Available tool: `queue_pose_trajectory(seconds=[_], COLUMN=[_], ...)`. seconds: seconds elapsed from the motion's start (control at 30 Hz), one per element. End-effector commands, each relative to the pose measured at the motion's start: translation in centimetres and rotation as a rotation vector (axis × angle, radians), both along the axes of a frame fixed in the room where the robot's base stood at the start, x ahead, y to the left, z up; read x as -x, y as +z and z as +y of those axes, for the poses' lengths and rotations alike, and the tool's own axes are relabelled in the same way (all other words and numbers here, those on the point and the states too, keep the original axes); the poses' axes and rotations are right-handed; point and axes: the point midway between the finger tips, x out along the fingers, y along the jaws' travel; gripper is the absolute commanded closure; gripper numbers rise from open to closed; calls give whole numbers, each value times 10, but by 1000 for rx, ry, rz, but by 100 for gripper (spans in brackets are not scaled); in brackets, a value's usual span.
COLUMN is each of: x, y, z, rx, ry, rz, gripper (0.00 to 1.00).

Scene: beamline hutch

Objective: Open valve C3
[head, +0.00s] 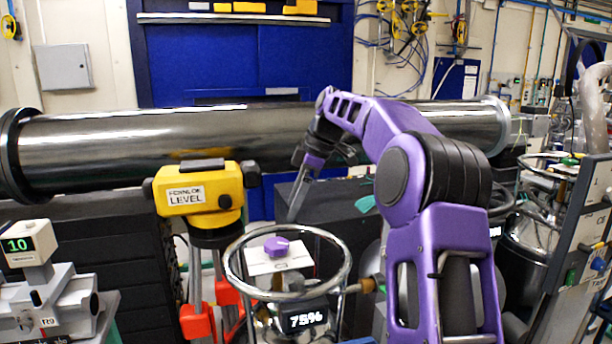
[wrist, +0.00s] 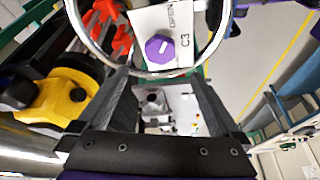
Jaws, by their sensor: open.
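Valve C3 is a purple knob (head: 277,245) with a pale line on top, on a white plate (head: 262,265) inside a round metal ring (head: 236,270). In the wrist view the knob (wrist: 159,48) sits near the top centre, beside the printed label C3 (wrist: 184,41). Lettering further up the plate looks like OPEN. My gripper (head: 297,205) is above the ring in the head view, apart from the knob. In the wrist view my gripper (wrist: 158,80) has its two fingers wide apart with nothing held between them.
A display reading 75% (head: 305,319) hangs at the ring's front. A yellow level instrument (head: 200,190) on a tripod stands close on the left. A large dark metal pipe (head: 110,148) crosses behind. A grey panel with labels (head: 580,230) stands at the right.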

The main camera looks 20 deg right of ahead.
Motion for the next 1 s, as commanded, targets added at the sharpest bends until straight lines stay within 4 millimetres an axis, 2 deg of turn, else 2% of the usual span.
queue_pose_trajectory(seconds=[0.03,0.2,0.4,0.6,1.0], x=[0,4,6,8,8], y=[13,42,61,68,68], z=[-6,-18,-25,-27,-27], rx=[0,-1,-1,0,0], ry=[-2,-2,-1,-1,-1], rz=[-5,-2,-1,0,0], gripper=[0,0,0,0,0])
